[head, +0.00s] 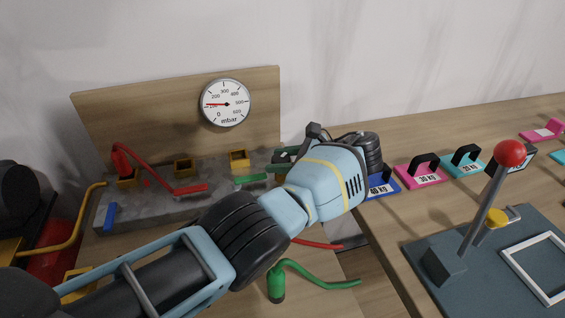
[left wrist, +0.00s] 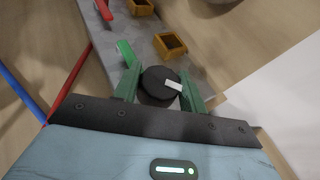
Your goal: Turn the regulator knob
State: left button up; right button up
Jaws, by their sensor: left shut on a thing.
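The regulator knob (left wrist: 158,84) is a round black knob with a white pointer mark, on the grey block. In the left wrist view it sits between the green fingers of my left gripper (left wrist: 160,92), which is shut on it. The white mark points toward the right finger. My right gripper is not in view.
The grey block (head: 160,208) carries brass-coloured square fittings (head: 182,168), a red lever (head: 190,189) and a green lever (left wrist: 127,54). Labelled weights (head: 420,173) and a red-topped joystick (head: 511,153) stand on the right.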

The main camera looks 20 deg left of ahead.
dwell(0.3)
pick_arm(q)
jog(key=o, duration=1)
jog(key=shift+c, duration=0.2)
